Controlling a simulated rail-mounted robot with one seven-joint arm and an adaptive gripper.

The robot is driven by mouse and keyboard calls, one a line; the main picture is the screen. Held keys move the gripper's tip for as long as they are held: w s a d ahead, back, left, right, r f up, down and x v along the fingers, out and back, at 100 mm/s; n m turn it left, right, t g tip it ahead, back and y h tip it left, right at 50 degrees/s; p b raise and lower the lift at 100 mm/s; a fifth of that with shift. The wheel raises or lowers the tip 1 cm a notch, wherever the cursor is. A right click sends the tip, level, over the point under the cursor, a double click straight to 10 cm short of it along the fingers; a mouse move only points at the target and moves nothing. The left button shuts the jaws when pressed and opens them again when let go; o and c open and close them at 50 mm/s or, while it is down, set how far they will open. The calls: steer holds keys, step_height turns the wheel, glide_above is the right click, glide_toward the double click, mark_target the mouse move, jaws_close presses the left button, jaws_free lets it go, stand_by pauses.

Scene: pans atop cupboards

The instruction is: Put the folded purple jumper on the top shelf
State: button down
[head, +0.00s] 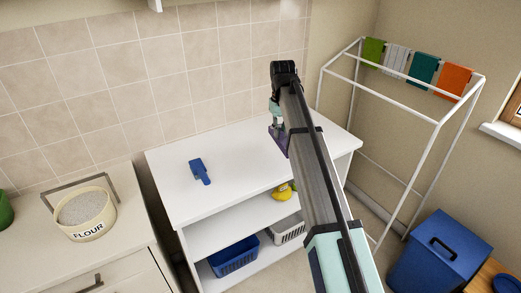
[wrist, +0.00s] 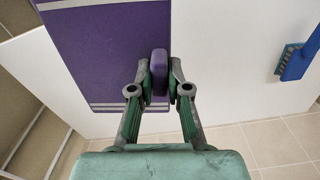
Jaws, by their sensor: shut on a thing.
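The folded purple jumper (wrist: 108,48), a flat purple slab with pale stripes, fills the upper left of the wrist view. My gripper (wrist: 160,78) is shut on a raised purple part of it. In the head view, a small bit of the jumper (head: 279,141) shows beneath my gripper (head: 276,115), with the rest hidden by my arm. The jumper is over the white top shelf (head: 235,155) of the shelf unit, towards its back right. I cannot tell whether it touches the surface.
A blue brush (head: 200,171) lies on the top shelf to the left. Lower shelves hold a yellow duck (head: 283,192), a blue basket (head: 235,255) and a pale basket (head: 288,229). A drying rack (head: 408,108) stands right, with a blue bin (head: 440,255) nearby. Tiled wall behind.

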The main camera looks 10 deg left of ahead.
steer(key=w+a+r+n, duration=0.2)
steer(key=w+a+r, duration=0.4)
steer(key=a+r, duration=0.3)
steer(key=f+p, duration=0.3)
steer(key=f, duration=0.7)
steer(key=f+p, duration=0.3)
steer(key=f, duration=0.7)
steer(key=shift+w+d, duration=0.2)
steer(key=shift+f, duration=0.15)
steer(key=c, duration=1.1)
jaws_free()
steer(key=shift+c, duration=0.2)
step_height(320, 180, up, 11)
steer(key=b, duration=0.3)
steer(key=shift+o, duration=0.5)
steer(key=shift+a+r, duration=0.1)
steer(key=shift+r, duration=0.6)
